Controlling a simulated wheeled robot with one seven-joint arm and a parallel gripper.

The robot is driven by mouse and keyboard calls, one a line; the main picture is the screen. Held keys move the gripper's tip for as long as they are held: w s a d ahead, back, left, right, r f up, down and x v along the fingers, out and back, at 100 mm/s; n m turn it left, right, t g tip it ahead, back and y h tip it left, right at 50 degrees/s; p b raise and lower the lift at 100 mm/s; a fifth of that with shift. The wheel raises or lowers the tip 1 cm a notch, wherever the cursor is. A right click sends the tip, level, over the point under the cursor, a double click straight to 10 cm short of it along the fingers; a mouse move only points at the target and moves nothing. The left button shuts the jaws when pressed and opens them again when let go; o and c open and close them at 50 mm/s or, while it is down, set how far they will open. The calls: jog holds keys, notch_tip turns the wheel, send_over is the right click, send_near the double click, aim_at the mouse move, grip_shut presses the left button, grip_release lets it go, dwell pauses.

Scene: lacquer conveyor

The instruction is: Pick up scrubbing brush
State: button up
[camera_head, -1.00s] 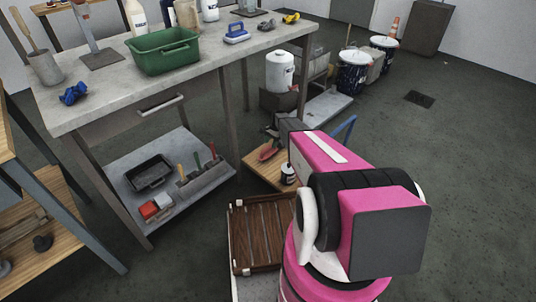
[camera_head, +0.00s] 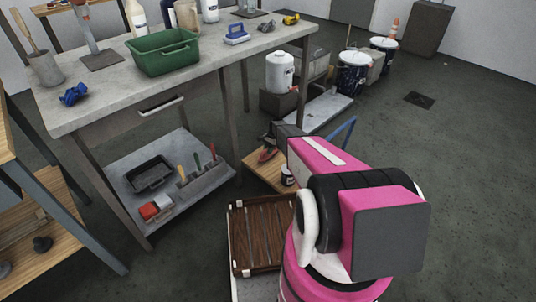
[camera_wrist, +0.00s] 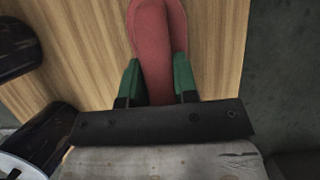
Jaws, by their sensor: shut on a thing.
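A long red, round-ended thing (camera_wrist: 154,50), seemingly the scrubbing brush, lies between the green fingers of my gripper (camera_wrist: 156,78) in the wrist view. My gripper is shut on it. Its near end is hidden behind the dark gripper body and no bristles show. In the head view the red thing (camera_head: 267,155) shows small over a low wooden board, with my gripper (camera_head: 271,141) over it. I cannot tell whether it touches the board.
The low wooden board (camera_head: 254,172) also bears a dark can with a white label (camera_head: 288,175). A grey workbench (camera_head: 108,95) with a green bin (camera_head: 168,60) stands at left. A slatted brown crate (camera_head: 258,265) is nearer. Open floor (camera_head: 470,170) lies at right.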

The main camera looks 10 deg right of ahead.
jog(key=shift+r, duration=0.75)
jog(key=r, duration=0.1)
jog(key=s+r, duration=0.1)
jog(key=r, duration=0.1)
jog(key=shift+r, duration=0.1)
jog(key=s+r, duration=0.6)
jog(key=s, duration=0.4)
jog(key=shift+s+a+r, duration=0.15)
jog(key=shift+s, duration=0.2)
